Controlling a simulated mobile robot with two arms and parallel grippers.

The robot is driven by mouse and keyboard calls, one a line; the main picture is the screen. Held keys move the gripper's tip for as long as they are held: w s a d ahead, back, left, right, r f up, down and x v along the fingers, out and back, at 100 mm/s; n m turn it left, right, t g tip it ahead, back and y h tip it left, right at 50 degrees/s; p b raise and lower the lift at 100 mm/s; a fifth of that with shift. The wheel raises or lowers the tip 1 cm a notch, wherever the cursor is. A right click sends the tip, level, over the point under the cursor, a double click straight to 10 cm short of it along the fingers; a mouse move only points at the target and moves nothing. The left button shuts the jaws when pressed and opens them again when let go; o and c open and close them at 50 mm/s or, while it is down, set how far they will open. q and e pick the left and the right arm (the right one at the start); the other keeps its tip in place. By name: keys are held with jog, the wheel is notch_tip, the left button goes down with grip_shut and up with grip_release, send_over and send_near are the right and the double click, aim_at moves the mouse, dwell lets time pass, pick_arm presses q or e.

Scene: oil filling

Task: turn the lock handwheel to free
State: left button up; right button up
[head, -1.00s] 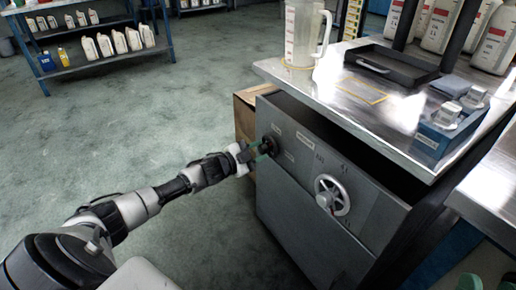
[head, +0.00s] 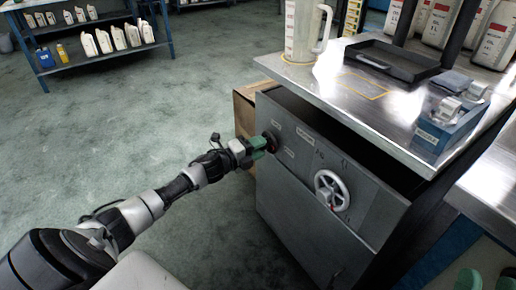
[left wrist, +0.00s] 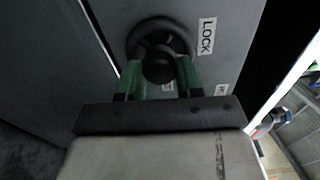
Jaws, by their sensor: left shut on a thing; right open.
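The lock handwheel is a small dark round wheel (head: 271,141) on the upper left of the grey cabinet front. In the left wrist view the wheel (left wrist: 160,28) sits beside a "LOCK" label (left wrist: 207,36). My left gripper (head: 262,148) reaches it from the left. Its green fingers (left wrist: 160,72) lie on either side of the wheel's dark hub and are shut on it. The exact contact is partly dark. My right gripper (head: 486,275) shows only as green fingertips at the lower right edge, apart and empty.
A larger white-spoked handwheel (head: 332,190) is on the same cabinet front (head: 300,215). Above is a metal worktop (head: 395,125) with a clear jug (head: 303,35), a black tray (head: 390,62) and a blue block (head: 440,130). A cardboard box (head: 243,112) stands behind.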

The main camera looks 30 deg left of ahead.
pick_arm(q)
jog(key=shift+f+m, duration=0.1)
jog(key=shift+m, duration=0.4)
pick_arm(e)
jog(key=shift+s+r+t, duration=0.25)
jog(key=shift+t, duration=0.05)
pick_arm(q)
jog(key=o, duration=0.9)
jog(key=shift+p+v, duration=1.15)
jog(key=shift+v, duration=4.3)
pick_arm(e)
notch_tip(320, 180, down, 6)
jog(key=w+g+h, duration=0.2)
jog(key=g, duration=0.4)
jog(key=shift+w+d+f, duration=0.15)
jog(key=shift+w+d, duration=0.1)
jog(key=shift+w, duration=0.05)
pick_arm(q)
jog(key=shift+d, duration=0.15)
